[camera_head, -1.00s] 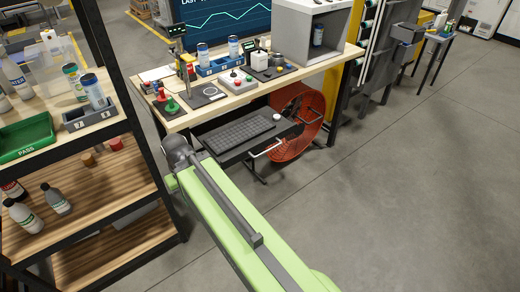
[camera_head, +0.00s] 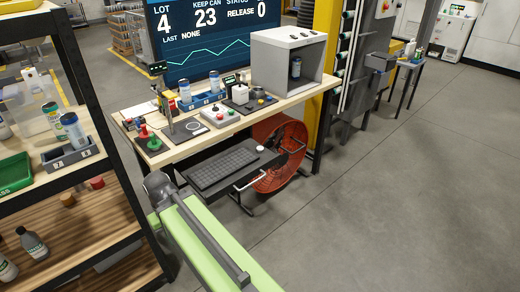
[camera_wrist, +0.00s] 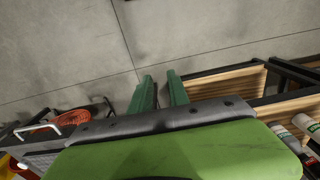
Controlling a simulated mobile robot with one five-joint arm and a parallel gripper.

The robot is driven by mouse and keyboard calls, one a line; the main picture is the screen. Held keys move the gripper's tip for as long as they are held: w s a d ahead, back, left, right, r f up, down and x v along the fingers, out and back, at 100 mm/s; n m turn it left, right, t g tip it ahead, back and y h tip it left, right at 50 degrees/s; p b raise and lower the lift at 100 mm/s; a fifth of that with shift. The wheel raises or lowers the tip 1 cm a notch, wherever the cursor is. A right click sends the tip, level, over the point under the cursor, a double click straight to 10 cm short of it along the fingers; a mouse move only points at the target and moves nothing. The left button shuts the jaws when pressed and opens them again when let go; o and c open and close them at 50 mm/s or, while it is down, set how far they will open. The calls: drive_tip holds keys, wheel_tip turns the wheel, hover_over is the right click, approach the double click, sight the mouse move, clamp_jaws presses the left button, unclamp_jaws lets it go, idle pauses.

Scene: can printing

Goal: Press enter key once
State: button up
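The dark keyboard (camera_head: 222,168) lies on a black pull-out tray (camera_head: 246,178) below the workbench top. The enter key is too small to tell apart. My gripper (camera_wrist: 160,90) shows in the wrist view as two green fingers, apart, with bare floor between and beyond them. It is open and empty. Part of the keyboard tray appears at the lower left of the wrist view, well away from the fingers. In the head view my fingers cannot be made out; my green arm is in front of the tray.
A shelf rack (camera_head: 85,170) with bottles stands close at the left. A red fan (camera_head: 281,160) is under the bench (camera_head: 180,148). Open floor lies at the right.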

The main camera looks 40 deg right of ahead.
clamp_jaws()
idle(1.5)
